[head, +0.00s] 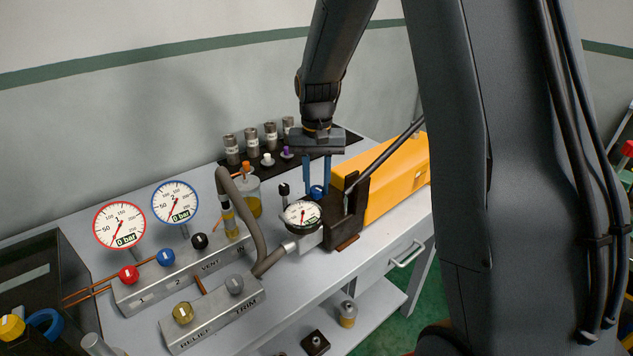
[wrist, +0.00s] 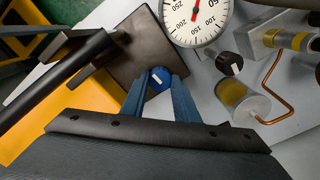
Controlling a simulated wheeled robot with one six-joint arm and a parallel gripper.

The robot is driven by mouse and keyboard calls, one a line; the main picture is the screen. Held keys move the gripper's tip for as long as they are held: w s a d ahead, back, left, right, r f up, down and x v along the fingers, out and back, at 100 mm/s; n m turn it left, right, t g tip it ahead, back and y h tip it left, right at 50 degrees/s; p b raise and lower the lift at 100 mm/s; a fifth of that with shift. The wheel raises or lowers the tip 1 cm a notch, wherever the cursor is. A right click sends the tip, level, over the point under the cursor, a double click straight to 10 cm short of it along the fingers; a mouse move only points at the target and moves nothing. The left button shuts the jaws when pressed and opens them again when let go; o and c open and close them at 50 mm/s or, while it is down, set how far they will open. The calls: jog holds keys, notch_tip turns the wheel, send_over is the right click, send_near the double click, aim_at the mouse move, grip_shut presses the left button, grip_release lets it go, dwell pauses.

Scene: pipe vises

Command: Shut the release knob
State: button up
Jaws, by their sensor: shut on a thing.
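The release knob, a small blue knob with a white pointer line (wrist: 160,79), sits on the dark hand pump block (head: 357,190). It also shows in the head view (head: 317,192). My gripper (wrist: 158,84) comes down from above, with its two blue fingers on either side of the knob and shut on it. My gripper also shows in the head view (head: 317,187). The white line on the knob points obliquely in the wrist view. The pump's gauge (head: 302,215) stands right beside the fingers, its red needle near the top of the dial.
The pump's long black lever (head: 385,152) slants up close to my gripper, beside the yellow case (head: 395,178). A black knob (wrist: 229,64) stands near the fingers. Valve blocks with gauges reading 0 bar (head: 120,225) stand at left. A grey hose (head: 243,220) joins the pump.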

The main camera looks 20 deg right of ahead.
aim_at(317, 188)
jog(key=shift+m, duration=0.7)
jog(key=o, duration=1.1)
jog(key=shift+c, duration=0.2)
jog(key=shift+r+b, duration=0.95)
jog(key=shift+r, duration=3)
